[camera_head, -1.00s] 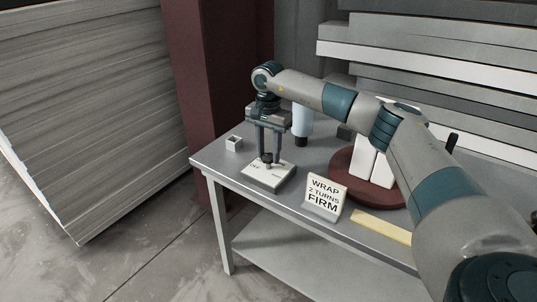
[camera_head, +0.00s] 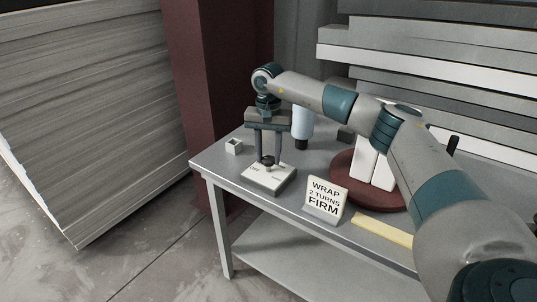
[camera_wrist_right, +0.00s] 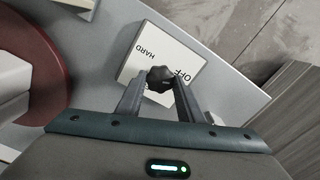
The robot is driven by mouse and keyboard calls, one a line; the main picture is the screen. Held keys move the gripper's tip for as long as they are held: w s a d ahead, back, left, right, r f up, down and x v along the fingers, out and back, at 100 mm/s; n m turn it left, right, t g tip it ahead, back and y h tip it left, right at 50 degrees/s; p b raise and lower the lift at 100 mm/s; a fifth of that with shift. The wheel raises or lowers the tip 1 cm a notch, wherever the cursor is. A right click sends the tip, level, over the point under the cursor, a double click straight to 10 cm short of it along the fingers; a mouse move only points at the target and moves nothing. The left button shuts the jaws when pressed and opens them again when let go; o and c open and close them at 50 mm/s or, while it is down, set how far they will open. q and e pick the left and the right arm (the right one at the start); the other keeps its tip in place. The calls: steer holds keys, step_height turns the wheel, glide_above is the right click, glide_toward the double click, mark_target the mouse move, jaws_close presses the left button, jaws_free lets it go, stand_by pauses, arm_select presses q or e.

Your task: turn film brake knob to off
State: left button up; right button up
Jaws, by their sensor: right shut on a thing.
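The film brake knob (camera_wrist_right: 160,79) is a small black lobed knob on a white square plate (camera_head: 281,183). In the right wrist view the plate (camera_wrist_right: 142,66) carries the words OFF and HARD, with OFF partly hidden by the knob. My right gripper (camera_head: 267,160) points straight down over the plate and is shut on the knob, its fingertips on either side of it. The right wrist view also shows the gripper (camera_wrist_right: 159,84). Which word the knob points to cannot be told. My left gripper is not in view.
On the grey table (camera_head: 213,160) stand a small open box (camera_head: 234,147), a pale blue bottle (camera_head: 303,122), a WRAP 2 TURNS FIRM sign (camera_head: 325,198) and a dark red turntable (camera_head: 345,182) with white blocks. A yellow strip (camera_head: 384,229) lies near the front edge.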

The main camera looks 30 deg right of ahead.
mark_target(268, 158)
steer(key=o, duration=1.1)
steer(key=shift+r, duration=0.15)
steer(key=shift+r, duration=0.5)
arm_select(q)
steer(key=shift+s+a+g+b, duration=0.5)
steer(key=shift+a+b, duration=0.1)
steer(key=shift+b, duration=0.15)
arm_select(e)
steer(key=shift+r, duration=8.1)
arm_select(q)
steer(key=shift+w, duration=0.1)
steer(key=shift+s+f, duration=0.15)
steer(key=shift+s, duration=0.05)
